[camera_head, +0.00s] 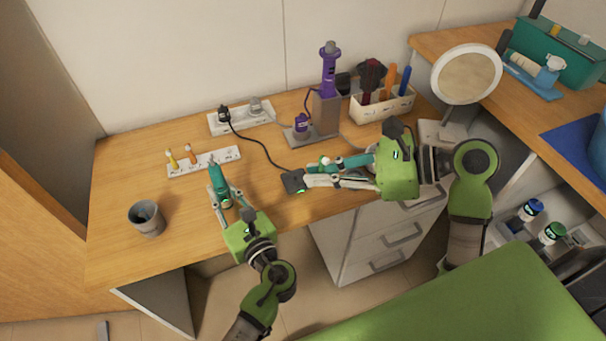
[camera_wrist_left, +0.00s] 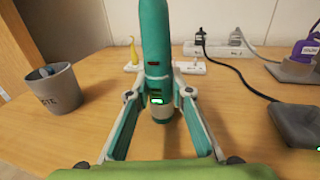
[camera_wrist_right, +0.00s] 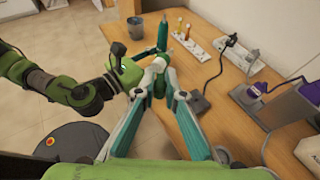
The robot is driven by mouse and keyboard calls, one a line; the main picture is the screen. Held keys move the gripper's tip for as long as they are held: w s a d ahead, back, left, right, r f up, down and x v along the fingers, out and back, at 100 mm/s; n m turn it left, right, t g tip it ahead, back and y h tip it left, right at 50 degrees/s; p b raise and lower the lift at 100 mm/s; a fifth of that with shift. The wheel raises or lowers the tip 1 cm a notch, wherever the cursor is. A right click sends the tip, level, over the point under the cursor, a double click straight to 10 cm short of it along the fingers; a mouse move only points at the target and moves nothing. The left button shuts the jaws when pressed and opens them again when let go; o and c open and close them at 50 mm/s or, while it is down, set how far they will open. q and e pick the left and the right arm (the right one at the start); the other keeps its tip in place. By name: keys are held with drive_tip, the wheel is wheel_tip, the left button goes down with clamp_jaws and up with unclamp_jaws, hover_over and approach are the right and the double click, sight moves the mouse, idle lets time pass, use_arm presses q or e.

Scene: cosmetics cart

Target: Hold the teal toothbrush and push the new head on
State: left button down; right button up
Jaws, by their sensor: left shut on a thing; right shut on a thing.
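The teal toothbrush (camera_head: 219,181) is a thick handle held above the front left of the table. My left gripper (camera_head: 223,196) is shut on its lower part; the left wrist view shows the handle (camera_wrist_left: 155,48) upright between the fingers, its grey base below them. My right gripper (camera_head: 315,172) is to the right, well apart from the handle. Its fingertips (camera_wrist_right: 157,72) close on a small pale thing, which seems to be the new head; the fingers hide most of it. A white rack (camera_head: 204,162) behind the handle holds a yellow head (camera_head: 172,160) and an orange head (camera_head: 191,154).
A grey cup (camera_head: 147,218) stands at the left. A dark block (camera_head: 293,182) with a black cable lies beside my right fingertips. A power strip (camera_head: 242,119), a purple device on a stand (camera_head: 329,70) and a tool box (camera_head: 382,103) line the back.

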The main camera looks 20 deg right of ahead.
drive_tip(key=w+a+r+n+g+y, duration=0.1)
drive_tip(key=w+a+r+n+g, duration=0.25)
drive_tip(key=w+a, duration=0.45)
wheel_tip(320, 180, up, 4)
drive_tip(key=n+g+y, duration=0.1)
drive_tip(key=n+g, duration=0.1)
drive_tip(key=g, duration=0.1)
hover_over(210, 158)
drive_tip(key=shift+f, duration=0.1)
drive_tip(key=shift+d, duration=0.1)
drive_tip(key=shift+f, duration=2.9)
drive_tip(key=shift+f, duration=1.65)
drive_tip(key=o, duration=0.8)
